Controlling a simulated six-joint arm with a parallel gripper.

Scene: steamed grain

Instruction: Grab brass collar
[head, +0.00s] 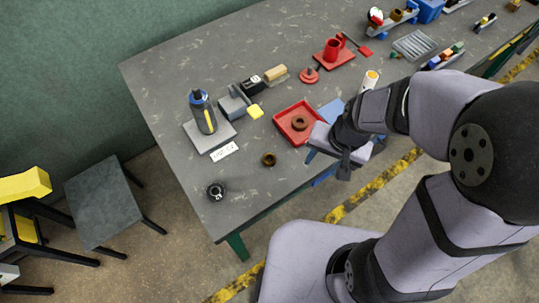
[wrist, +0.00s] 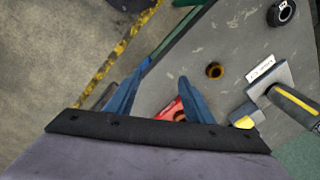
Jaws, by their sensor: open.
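A small brass-brown collar (head: 269,159) lies flat on the grey table near its front edge, with a dark hole in its middle. In the wrist view the collar (wrist: 213,70) is to the right of my gripper's fingers, apart from them. My gripper (wrist: 160,76) has two blue fingers spread apart with nothing between them. In the head view my gripper (head: 318,143) is at the table's front edge, right of the collar. A second brown ring (head: 300,122) sits in a red tray (head: 283,127) beside my gripper. In the wrist view the tray (wrist: 172,109) is partly hidden by a finger.
A black ring-shaped part (head: 216,191) lies near the table's left front corner. A dark bottle-shaped tool (head: 204,115) stands on a grey plate with a white label (head: 223,151) in front. Bare table surrounds the collar.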

